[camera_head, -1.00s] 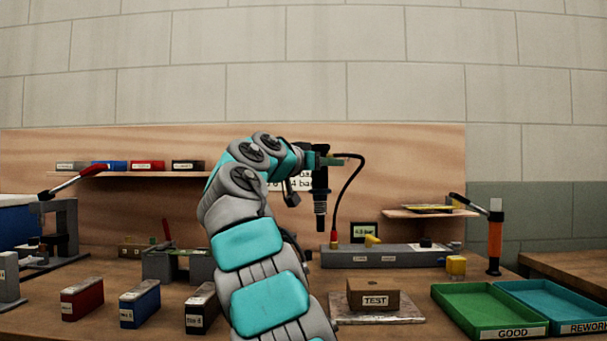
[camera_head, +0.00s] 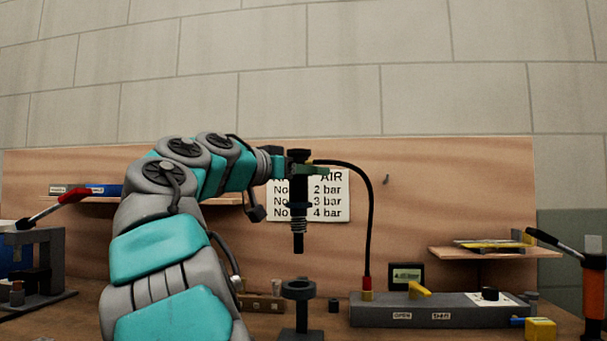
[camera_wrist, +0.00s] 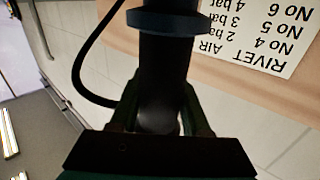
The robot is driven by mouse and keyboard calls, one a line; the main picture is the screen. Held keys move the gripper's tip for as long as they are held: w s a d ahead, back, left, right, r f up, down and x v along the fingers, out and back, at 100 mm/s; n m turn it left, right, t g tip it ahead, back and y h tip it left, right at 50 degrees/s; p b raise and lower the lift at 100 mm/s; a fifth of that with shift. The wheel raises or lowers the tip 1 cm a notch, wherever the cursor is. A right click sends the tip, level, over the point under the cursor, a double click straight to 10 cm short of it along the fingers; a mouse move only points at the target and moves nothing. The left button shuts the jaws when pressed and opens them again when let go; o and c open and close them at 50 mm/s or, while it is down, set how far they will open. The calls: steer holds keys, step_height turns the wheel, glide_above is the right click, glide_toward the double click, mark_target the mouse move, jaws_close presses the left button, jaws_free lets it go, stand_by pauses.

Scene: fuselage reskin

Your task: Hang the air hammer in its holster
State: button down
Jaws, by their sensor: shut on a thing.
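The air hammer (camera_head: 298,210) is a dark, slim upright tool with a black hose curving from its upper part. My gripper (camera_head: 306,170) is shut around its upper body and holds it in the air in front of the backboard. The wrist view shows the dark hammer body (camera_wrist: 163,75) between my two fingers (camera_wrist: 160,115). A black stand with a ring on top (camera_head: 299,288), apparently the holster, stands on the bench almost directly below the hammer in the head view. A clear gap shows between the hammer's tip and the ring; their depth alignment is hard to tell.
The hose (camera_head: 371,220) runs down to a red fitting on a grey air panel (camera_head: 460,312) with a yellow valve. A pressure sign (camera_head: 325,205) is behind the hammer. A shelf (camera_head: 480,253) and an orange-handled tool (camera_head: 594,295) are at right, a lever press (camera_head: 50,265) at left.

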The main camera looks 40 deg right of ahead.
steer(key=shift+f, duration=0.1)
steer(key=b, duration=0.4)
glide_above(302, 245)
steer(key=d, duration=0.3)
step_height(302, 245, down, 5)
steer(key=f+b, duration=0.6)
steer(key=w+f+b, duration=0.1)
steer(key=f+b, duration=0.2)
steer(key=shift+f, duration=0.15)
steer(key=shift+c, duration=1.4)
jaws_free()
steer(key=shift+a, duration=0.1)
steer(key=a, duration=0.7)
steer(key=shift+s+a, duration=0.1)
steer(key=shift+a, duration=0.25)
steer(key=shift+f, duration=0.1)
